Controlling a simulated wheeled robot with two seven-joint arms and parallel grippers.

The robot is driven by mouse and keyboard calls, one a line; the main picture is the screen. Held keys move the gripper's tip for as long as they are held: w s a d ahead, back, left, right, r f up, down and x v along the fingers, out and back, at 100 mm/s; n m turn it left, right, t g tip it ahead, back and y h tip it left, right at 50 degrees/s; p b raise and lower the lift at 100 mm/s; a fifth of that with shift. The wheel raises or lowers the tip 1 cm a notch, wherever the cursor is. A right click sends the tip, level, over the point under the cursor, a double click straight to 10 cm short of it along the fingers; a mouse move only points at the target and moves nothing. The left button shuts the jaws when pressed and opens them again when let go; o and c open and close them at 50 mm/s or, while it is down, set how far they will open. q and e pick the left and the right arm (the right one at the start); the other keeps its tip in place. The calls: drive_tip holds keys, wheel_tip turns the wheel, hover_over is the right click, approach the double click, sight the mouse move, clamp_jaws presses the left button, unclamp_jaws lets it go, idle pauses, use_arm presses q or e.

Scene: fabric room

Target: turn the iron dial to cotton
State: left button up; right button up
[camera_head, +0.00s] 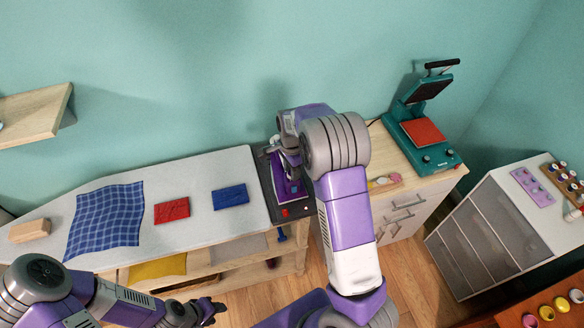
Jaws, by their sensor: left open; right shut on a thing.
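The purple iron (289,190) stands on a dark iron rest (274,196) at the right end of the ironing board. My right gripper (288,162) is over the iron, shut on its upper part. The gripper and arm cover much of the iron, so its dial and the setting cannot be made out. My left gripper (211,309) is open and empty, low in front of the board, well away from the iron.
The ironing board (190,225) holds a blue checked cloth (106,220), a red folded cloth (172,210), a blue folded cloth (230,197) and a wooden block (29,230). A green heat press (424,135) stands on the cabinet at right. A wall shelf (35,115) juts out left.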

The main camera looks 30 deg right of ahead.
idle(0.4)
drive_tip(key=o, duration=1.1)
drive_tip(key=shift+c, duration=0.2)
wheel_tip(320, 180, up, 8)
drive_tip(key=shift+f, duration=0.2)
